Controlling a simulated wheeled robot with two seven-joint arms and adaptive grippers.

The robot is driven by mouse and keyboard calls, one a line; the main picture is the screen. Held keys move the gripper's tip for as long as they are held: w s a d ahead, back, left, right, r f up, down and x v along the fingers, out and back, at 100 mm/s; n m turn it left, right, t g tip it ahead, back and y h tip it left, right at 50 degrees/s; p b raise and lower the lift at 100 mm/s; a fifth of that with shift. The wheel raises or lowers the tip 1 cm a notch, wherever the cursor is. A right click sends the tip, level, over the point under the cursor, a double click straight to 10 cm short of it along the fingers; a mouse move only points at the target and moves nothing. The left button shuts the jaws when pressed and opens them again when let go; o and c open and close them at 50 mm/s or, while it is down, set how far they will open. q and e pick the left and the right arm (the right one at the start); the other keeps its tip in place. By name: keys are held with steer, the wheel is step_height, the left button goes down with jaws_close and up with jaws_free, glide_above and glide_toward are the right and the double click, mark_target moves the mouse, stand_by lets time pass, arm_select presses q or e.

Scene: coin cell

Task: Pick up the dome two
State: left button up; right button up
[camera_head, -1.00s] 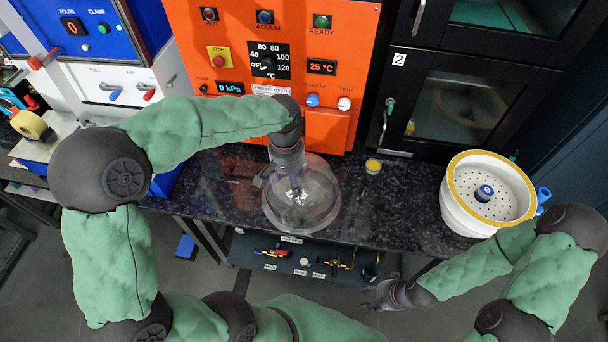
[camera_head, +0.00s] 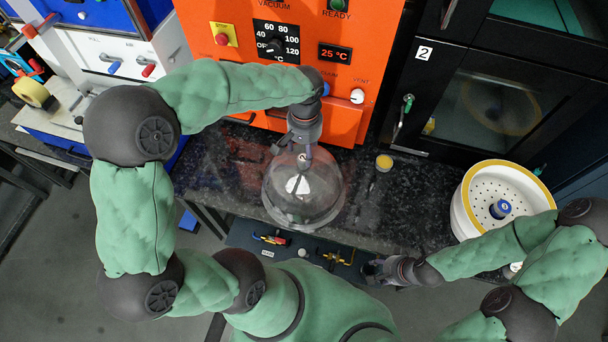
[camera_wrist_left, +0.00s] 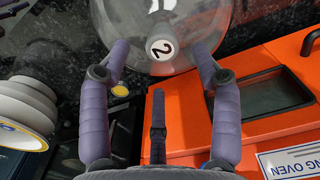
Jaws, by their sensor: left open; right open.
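The dome two is a clear glass dome (camera_head: 303,205) that stands on the dark speckled counter in front of the orange oven. Its knob, marked "2", shows in the left wrist view (camera_wrist_left: 162,49), with the clear dome wall (camera_wrist_left: 125,30) around it. My left gripper (camera_head: 296,152) is above the dome, at its top. In the left wrist view its open fingers (camera_wrist_left: 162,55) stand on either side of the knob, apart from it. My right gripper (camera_head: 372,272) is open and empty at the counter's front edge, to the right of the dome.
A white perforated bowl with a yellow rim (camera_head: 466,213) stands on the counter at the right. The orange oven (camera_head: 215,75) and a black cabinet (camera_head: 430,110) bound the back.

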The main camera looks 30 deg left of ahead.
mark_target(303, 157)
arm_select(q)
steer(key=shift+a+f+b, duration=0.2)
steer(key=shift+f+b, duration=0.4)
steer(key=shift+f, duration=2.1)
steer(key=shift+r, duration=0.1)
jaws_close()
